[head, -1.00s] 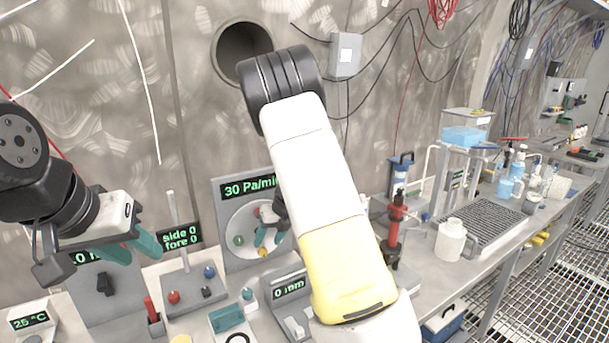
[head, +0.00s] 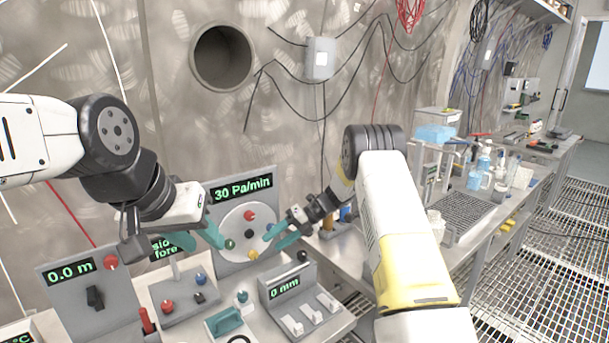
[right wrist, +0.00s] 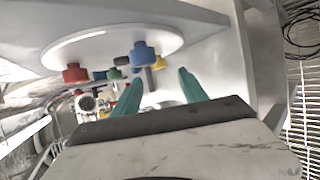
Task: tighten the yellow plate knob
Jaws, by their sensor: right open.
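The round white plate (head: 236,222) sits upright on a grey panel reading "30 Pa/min". Its yellow knob (head: 253,255) is low on the plate, with a red knob (head: 249,215) above and a green knob (head: 229,244) to the left. In the right wrist view the yellow knob (right wrist: 161,61) shows beyond the fingertips, partly behind the blue knob (right wrist: 143,53). My right gripper (head: 266,243) is open and empty at the plate's right side; its two teal fingers stand apart in the wrist view (right wrist: 158,86). My left gripper (head: 205,243) has its teal fingers apart, empty, at the plate's left edge.
Below the plate stand a box with a "0 mm" display (head: 284,287) and white levers, and a box with red and blue knobs (head: 180,297). A "0.0 m" panel (head: 70,272) stands at left. A bench with a grey rack (head: 463,212) lies to the right.

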